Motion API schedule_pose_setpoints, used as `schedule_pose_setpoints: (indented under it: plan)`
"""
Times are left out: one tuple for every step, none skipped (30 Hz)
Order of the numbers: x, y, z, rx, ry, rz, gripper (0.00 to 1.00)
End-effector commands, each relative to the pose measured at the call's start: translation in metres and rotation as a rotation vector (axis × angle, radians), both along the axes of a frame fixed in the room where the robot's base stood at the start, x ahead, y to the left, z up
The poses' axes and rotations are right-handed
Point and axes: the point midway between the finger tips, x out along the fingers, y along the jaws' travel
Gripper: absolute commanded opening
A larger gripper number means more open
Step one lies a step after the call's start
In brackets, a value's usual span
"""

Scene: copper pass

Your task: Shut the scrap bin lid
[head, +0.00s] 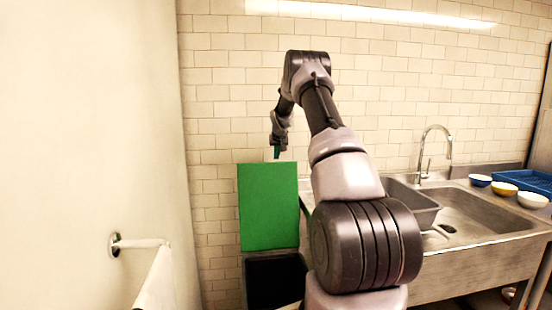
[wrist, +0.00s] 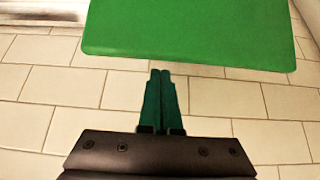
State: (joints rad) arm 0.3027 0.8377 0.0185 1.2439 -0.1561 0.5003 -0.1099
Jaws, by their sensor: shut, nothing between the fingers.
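The scrap bin lid (head: 268,207) is a flat green panel standing upright, open, at the back of the dark bin (head: 275,280). The bin's open mouth shows below it. My gripper (head: 277,153) is above the lid's top edge in the head view, pointing down. In the wrist view the lid (wrist: 190,32) fills the upper middle, and my gripper (wrist: 160,72) has its two green fingers together and empty, just short of the lid's edge. A small gap shows between fingertips and lid there; I cannot tell the depth between them.
A steel sink (head: 480,222) with a faucet (head: 436,150) stands to the right, with a grey tub (head: 412,205) in it. Bowls (head: 532,200) and a blue tray (head: 525,179) sit at far right. A towel rail (head: 140,243) juts from the left wall. Tiled wall (head: 225,110) stands behind.

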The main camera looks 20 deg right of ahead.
Motion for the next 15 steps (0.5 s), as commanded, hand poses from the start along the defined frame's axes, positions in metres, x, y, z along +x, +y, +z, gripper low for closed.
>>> schedule_pose_setpoints:
  plan:
    - [0.005, -0.002, -0.010, 0.001, 0.003, 0.000, 0.00]
    - [0.008, -0.003, -0.015, 0.001, 0.003, 0.000, 0.00]
    - [0.013, -0.004, -0.021, 0.001, 0.003, 0.000, 0.00]
    - [0.016, -0.005, -0.026, 0.001, 0.003, -0.001, 0.00]
    - [0.019, -0.006, -0.030, 0.001, 0.003, -0.001, 0.00]
    - [0.023, -0.007, -0.036, 0.001, 0.003, -0.001, 0.00]
    - [0.026, -0.008, -0.040, 0.002, 0.002, 0.000, 0.00]
    - [0.029, -0.009, -0.044, 0.002, 0.002, 0.000, 0.00]
    - [0.032, -0.009, -0.048, 0.002, 0.001, -0.001, 0.00]
    - [0.034, -0.010, -0.051, 0.003, 0.002, -0.001, 0.00]
    - [0.036, -0.011, -0.054, 0.002, 0.001, -0.001, 0.00]
    - [0.038, -0.011, -0.057, 0.002, 0.001, -0.001, 0.00]
    - [0.040, -0.012, -0.059, 0.002, 0.001, -0.001, 0.00]
    - [0.041, -0.012, -0.060, 0.002, 0.001, -0.001, 0.00]
    - [0.042, -0.013, -0.061, 0.002, 0.001, 0.000, 0.00]
